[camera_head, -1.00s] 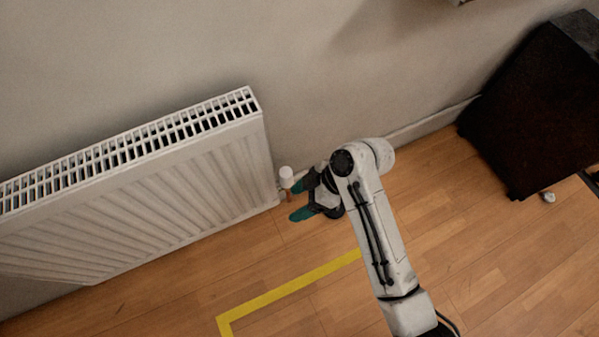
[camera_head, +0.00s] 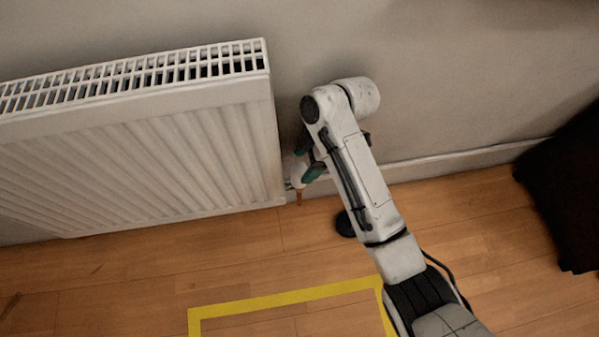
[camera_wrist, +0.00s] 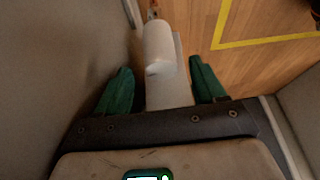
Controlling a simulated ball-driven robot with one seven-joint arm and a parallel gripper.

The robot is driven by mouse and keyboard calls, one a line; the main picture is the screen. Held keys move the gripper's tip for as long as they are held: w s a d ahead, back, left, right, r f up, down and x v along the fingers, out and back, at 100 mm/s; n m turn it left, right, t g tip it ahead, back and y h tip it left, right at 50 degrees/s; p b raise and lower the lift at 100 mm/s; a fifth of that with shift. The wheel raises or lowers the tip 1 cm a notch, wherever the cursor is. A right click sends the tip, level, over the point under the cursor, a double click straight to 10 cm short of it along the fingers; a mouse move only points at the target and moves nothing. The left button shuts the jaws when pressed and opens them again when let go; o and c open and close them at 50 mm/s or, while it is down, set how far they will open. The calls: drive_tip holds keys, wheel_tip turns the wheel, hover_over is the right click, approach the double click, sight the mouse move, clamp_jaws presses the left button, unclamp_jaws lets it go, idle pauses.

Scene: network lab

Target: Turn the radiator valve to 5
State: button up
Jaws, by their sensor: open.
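The white radiator valve (camera_wrist: 160,50) is a rounded cylindrical knob. In the wrist view it lies between the two green fingers of my gripper (camera_wrist: 160,88), with a gap on each side. In the head view the valve (camera_head: 298,171) sits at the radiator's lower right corner, partly hidden by my gripper (camera_head: 309,163), with a copper-coloured pipe below it. My gripper is open around the valve. No number on the valve can be read. The white radiator (camera_head: 150,160) stands along the wall.
The wall (camera_wrist: 50,70) is close beside the gripper on the left of the wrist view. A yellow line (camera_head: 280,298) marks the wooden floor. A dark piece of furniture (camera_head: 568,190) stands at the right. The floor between is mostly clear.

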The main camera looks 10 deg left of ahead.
sight(301, 168)
drive_tip(key=shift+b+x, duration=0.85)
drive_tip(key=shift+x, duration=1.5)
drive_tip(key=shift+r, duration=0.1)
drive_tip(key=c, duration=1)
